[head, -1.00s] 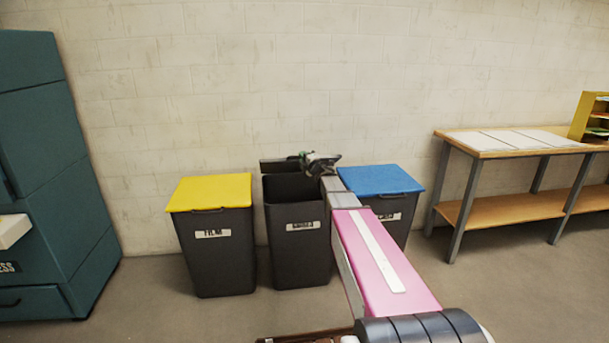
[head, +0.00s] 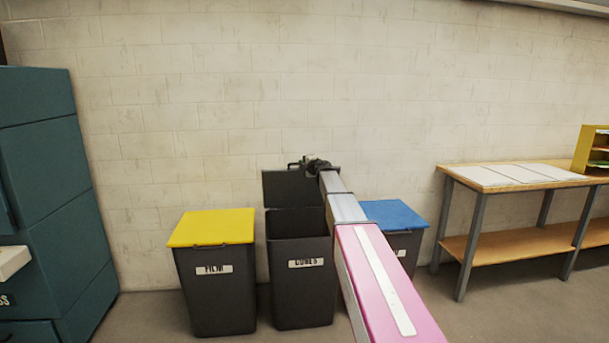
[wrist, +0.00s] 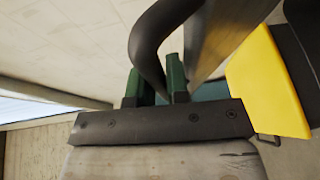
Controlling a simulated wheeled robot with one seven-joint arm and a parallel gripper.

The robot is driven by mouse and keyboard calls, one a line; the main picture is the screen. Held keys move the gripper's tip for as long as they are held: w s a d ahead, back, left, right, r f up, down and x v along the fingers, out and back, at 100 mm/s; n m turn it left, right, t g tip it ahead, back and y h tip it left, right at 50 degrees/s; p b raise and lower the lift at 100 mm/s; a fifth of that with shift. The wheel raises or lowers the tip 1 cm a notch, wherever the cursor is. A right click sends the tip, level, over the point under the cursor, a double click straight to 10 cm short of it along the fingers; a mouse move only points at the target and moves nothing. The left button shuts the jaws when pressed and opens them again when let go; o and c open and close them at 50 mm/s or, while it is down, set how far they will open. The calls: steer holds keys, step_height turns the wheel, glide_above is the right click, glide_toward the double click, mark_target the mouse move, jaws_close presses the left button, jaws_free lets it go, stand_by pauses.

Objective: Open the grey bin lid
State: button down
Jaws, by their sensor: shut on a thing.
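The grey bin (head: 300,282), labelled "CORES", stands in the middle of three bins. Its dark grey lid (head: 285,188) is raised at the back and stands close to upright, so the bin's mouth is open. My gripper (head: 308,163) is at the lid's top edge, with my arm reaching over the bin's right side. In the wrist view, the green fingers of my gripper (wrist: 156,84) are shut on the lid's dark curved handle (wrist: 148,45). My arm covers part of the lid's right side.
A yellow-lidded bin (head: 212,270) labelled "FILM" stands just left, and a blue-lidded bin (head: 393,215) just right, partly behind my arm. A block wall (head: 200,110) rises behind. A teal cabinet (head: 60,200) is far left; a workbench (head: 510,180) is at right.

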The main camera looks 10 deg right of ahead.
steer(key=w+r+m+g+h, duration=0.1)
steer(key=w+r+g, duration=0.2)
steer(key=w, duration=1.2)
steer(key=shift+w+r, duration=0.15)
steer(key=shift+r, duration=1.4)
steer(key=c, duration=1.1)
jaws_free()
steer(key=shift+f, duration=0.1)
steer(key=v, duration=1.1)
